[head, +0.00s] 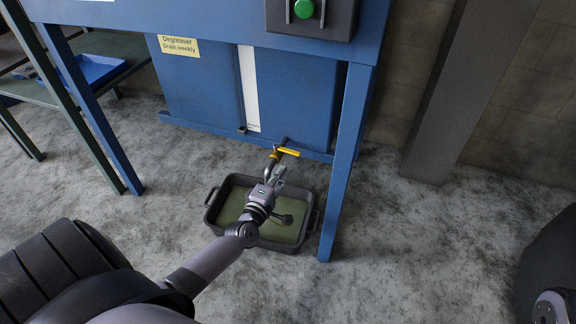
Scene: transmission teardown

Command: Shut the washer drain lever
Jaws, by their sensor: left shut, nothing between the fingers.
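The yellow drain lever (289,151) sits on a short drain pipe (270,161) low at the front of the blue washer (296,95). The lever points to the right and looks roughly crosswise to the pipe. My left gripper (274,172) is just below the lever and close to the pipe outlet, above the drain pan. Its fingers are shut with nothing between them. I cannot tell whether a fingertip touches the pipe.
A dark drain pan (312,222) with greenish liquid stands on the floor under the pipe. A blue washer leg (346,165) stands just right of it. A control box with a green button (304,9) is above. A blue tray (92,69) sits on the left rack.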

